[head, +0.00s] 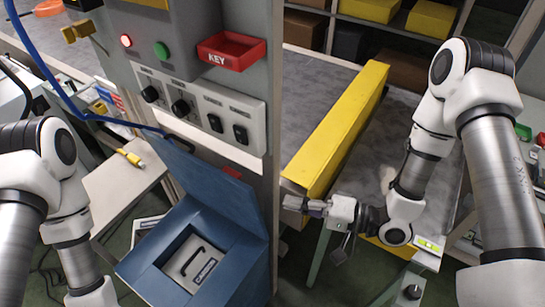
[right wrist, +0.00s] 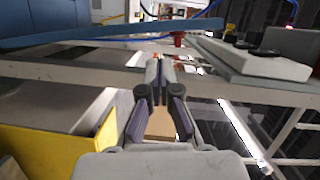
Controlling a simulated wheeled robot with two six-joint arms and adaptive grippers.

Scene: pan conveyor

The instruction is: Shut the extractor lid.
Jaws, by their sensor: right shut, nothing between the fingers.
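The blue extractor box (head: 147,277) stands low at the centre left in the head view. Its blue lid (head: 205,178) is raised and tilted up at the back. The opening shows a pale grey inner part (head: 190,266) with a black handle. My right gripper (head: 292,203) is shut and empty, to the right of the lid and apart from it, below the end of the yellow guard. Its closed fingers also show in the right wrist view (right wrist: 159,70), with a blue edge (right wrist: 110,32) across the top. My left gripper is out of view; only my left arm shows.
A grey control panel (head: 205,110) with knobs, switches and a red KEY tray (head: 231,50) rises behind the box; its post stands between the lid and my right gripper. A yellow guard (head: 340,130) runs along the conveyor. A pale table (head: 125,185) is at left.

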